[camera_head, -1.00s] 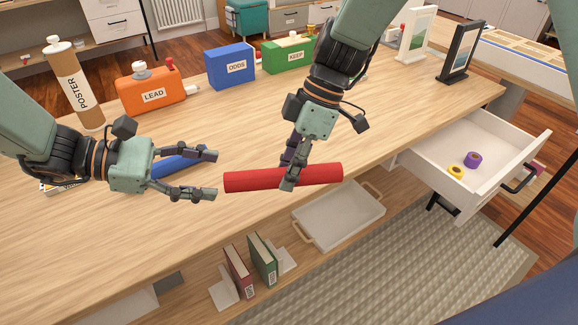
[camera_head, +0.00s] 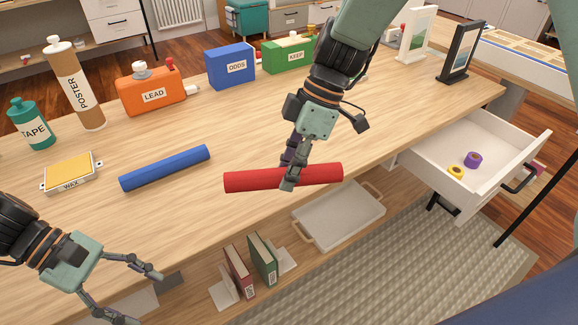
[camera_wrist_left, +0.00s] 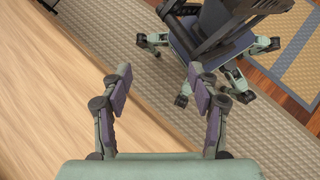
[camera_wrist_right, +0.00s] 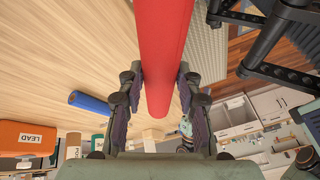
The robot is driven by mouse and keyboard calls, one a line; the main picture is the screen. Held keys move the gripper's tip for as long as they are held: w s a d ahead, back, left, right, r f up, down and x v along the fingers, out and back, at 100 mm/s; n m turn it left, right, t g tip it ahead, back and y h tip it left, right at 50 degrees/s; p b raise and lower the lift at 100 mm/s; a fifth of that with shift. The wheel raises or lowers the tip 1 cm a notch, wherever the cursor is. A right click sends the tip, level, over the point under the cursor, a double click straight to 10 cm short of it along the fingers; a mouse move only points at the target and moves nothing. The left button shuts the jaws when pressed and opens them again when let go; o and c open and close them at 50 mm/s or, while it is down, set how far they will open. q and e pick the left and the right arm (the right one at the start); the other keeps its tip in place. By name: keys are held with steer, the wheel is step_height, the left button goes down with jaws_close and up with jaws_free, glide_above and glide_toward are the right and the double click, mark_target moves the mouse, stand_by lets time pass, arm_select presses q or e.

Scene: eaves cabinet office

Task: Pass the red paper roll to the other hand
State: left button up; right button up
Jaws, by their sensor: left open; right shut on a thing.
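The red paper roll (camera_head: 245,181) is held level above the front part of the table in the head view. My right gripper (camera_head: 289,172) is shut around it near its middle. In the right wrist view the red roll (camera_wrist_right: 163,50) runs between the fingers of the right gripper (camera_wrist_right: 160,88). My left gripper (camera_head: 142,297) is open and empty at the lower left of the head view, near the table's front edge and well apart from the roll. In the left wrist view the left gripper (camera_wrist_left: 160,88) has its fingers wide apart with nothing between them.
A blue roll (camera_head: 165,168) lies on the table, with a wax box (camera_head: 70,172) to its left. Bottles and boxes line the back. An open drawer (camera_head: 490,150) juts out at right. A white tray (camera_head: 338,217) and two books (camera_head: 262,260) sit below the table's front edge.

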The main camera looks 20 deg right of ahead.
arm_select(q)
steer(key=s+a+f+m+t+y, duration=0.2)
steer(key=s+a+f+m+y, duration=0.1)
steer(key=s+f, duration=0.4)
steer(key=s+a+f+m+t+y, duration=0.2)
steer(key=s+a+f+m+y, duration=0.1)
steer(key=s+f+m+y, duration=0.2)
steer(key=s+f+m, duration=0.2)
steer(key=s+f, duration=0.1)
steer(key=s, duration=0.1)
steer(key=shift+a+f+m, duration=0.25)
steer(key=shift+f+m, duration=0.05)
steer(key=shift+m, duration=0.1)
